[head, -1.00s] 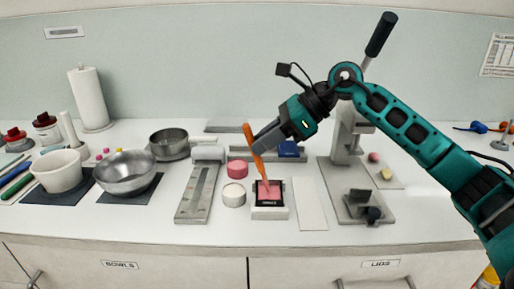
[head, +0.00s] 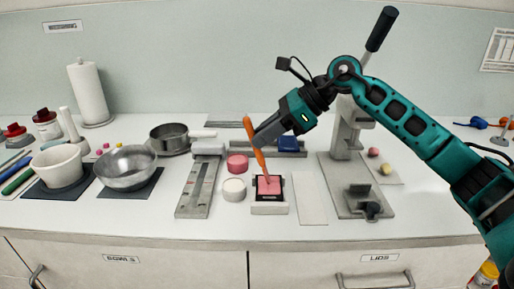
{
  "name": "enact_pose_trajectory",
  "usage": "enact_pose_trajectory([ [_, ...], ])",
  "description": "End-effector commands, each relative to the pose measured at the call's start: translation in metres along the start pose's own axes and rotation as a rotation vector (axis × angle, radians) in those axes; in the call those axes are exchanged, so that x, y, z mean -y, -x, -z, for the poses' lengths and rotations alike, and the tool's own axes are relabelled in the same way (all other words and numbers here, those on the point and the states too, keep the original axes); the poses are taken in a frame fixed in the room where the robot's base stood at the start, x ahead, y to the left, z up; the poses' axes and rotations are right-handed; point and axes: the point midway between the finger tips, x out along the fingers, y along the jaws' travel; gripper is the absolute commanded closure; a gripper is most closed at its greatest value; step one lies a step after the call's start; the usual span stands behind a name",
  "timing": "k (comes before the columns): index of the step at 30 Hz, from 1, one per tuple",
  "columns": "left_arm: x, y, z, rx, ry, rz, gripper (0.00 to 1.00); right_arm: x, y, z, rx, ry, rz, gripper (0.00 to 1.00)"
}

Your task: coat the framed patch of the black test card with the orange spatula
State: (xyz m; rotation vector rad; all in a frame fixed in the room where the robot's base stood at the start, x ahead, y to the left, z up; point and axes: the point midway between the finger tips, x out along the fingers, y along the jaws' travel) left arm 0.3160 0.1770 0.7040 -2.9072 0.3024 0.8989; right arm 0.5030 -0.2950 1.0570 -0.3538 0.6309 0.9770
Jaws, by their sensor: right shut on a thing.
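The black test card (head: 270,198) lies on a white block (head: 269,209) near the counter's front, middle of the head view. Pink material (head: 273,188) covers much of the area inside its black border. The orange spatula (head: 254,142) is tilted, its handle up and its lower end at the pink patch; I cannot tell whether it touches. My right gripper (head: 262,137) is shut on the spatula, above and behind the card. Its fingers hide part of the spatula's handle. My left gripper is not in view.
A pink-topped jar (head: 238,164) and a white one (head: 234,190) stand left of the card. A white strip (head: 309,198) lies right of it, then a grey press stand (head: 357,203). Bowls (head: 127,168) are at left. The front counter edge is clear.

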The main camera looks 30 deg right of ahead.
Motion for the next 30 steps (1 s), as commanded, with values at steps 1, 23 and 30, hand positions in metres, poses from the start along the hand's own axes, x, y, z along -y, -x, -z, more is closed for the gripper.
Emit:
enact_pose_trajectory([
  [1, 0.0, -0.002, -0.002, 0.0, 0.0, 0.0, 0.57, -0.003, -0.001, 0.002, -0.003, 0.0, -0.001, 1.0],
  [23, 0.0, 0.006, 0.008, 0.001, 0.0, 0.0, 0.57, -0.008, 0.011, -0.014, 0.0, 0.0, 0.0, 1.0],
  [30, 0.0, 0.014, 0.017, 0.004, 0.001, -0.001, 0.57, -0.007, 0.022, -0.027, 0.001, 0.0, 0.0, 1.0],
])
